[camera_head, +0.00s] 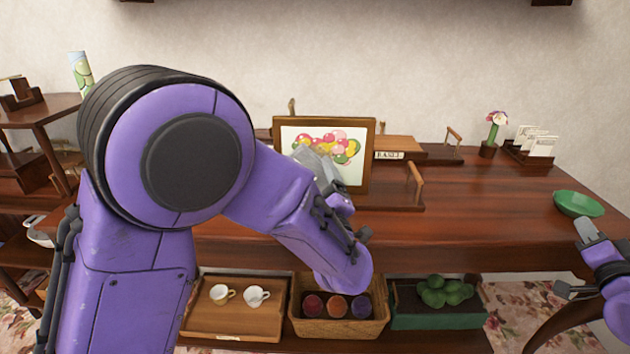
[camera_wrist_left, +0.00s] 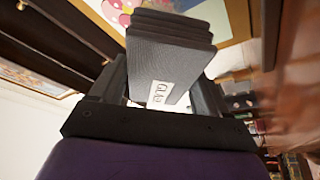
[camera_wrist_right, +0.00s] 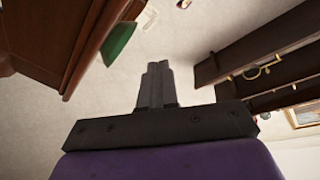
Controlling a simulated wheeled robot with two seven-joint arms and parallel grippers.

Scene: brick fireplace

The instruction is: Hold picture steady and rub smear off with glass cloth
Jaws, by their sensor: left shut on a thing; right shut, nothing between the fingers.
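The framed picture (camera_head: 328,124), a bunch of colourful round shapes on white in a brown wooden frame, stands upright on the table. My left gripper (camera_head: 328,190) is in front of its lower part; in the left wrist view (camera_wrist_left: 160,95) it is shut on the grey folded glass cloth (camera_wrist_left: 165,60), which has a white label. The cloth (camera_head: 312,165) overlaps the picture's lower left in the head view; I cannot tell whether it touches the glass. I cannot make out a smear. My right gripper (camera_wrist_right: 155,85) is shut and empty, off the table's right front, away from the picture.
A wooden stand with a label (camera_head: 388,155) is beside the picture. A green bowl (camera_head: 578,204), a flower pot (camera_head: 488,150) and a card holder (camera_head: 530,155) are on the table's right. The shelf below holds cups on a tray (camera_head: 200,325) and a basket (camera_head: 340,328). The table's right-centre is clear.

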